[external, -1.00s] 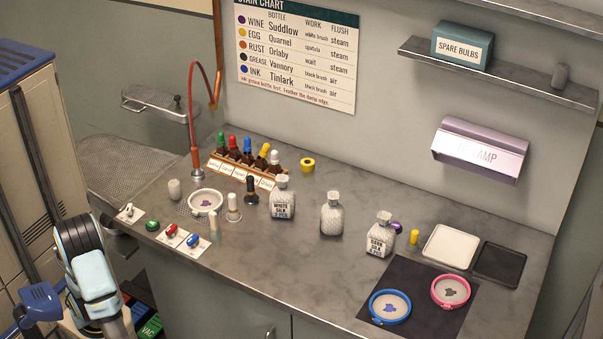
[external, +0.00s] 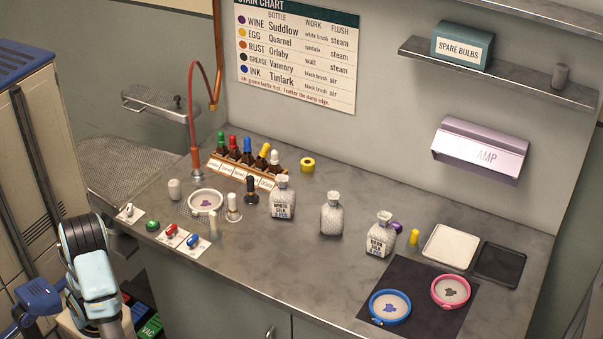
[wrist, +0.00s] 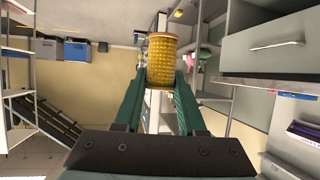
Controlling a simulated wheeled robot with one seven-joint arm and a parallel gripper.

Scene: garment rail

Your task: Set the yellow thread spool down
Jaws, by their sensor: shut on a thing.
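The yellow thread spool (wrist: 162,58) is between the tips of the green fingers of my gripper (wrist: 163,82) in the wrist view. My gripper is shut on it, and the spool looks upright in that view. Nothing shows under the spool close by; it appears held in the air. In the external view my arm is at the lower left, beside the counter (external: 330,275), and neither my gripper nor the held spool can be made out there.
A white tray (external: 450,247), a black tray (external: 497,264) and hoops on a dark mat (external: 423,322) fill the right. Bare counter lies between bottles and front edge.

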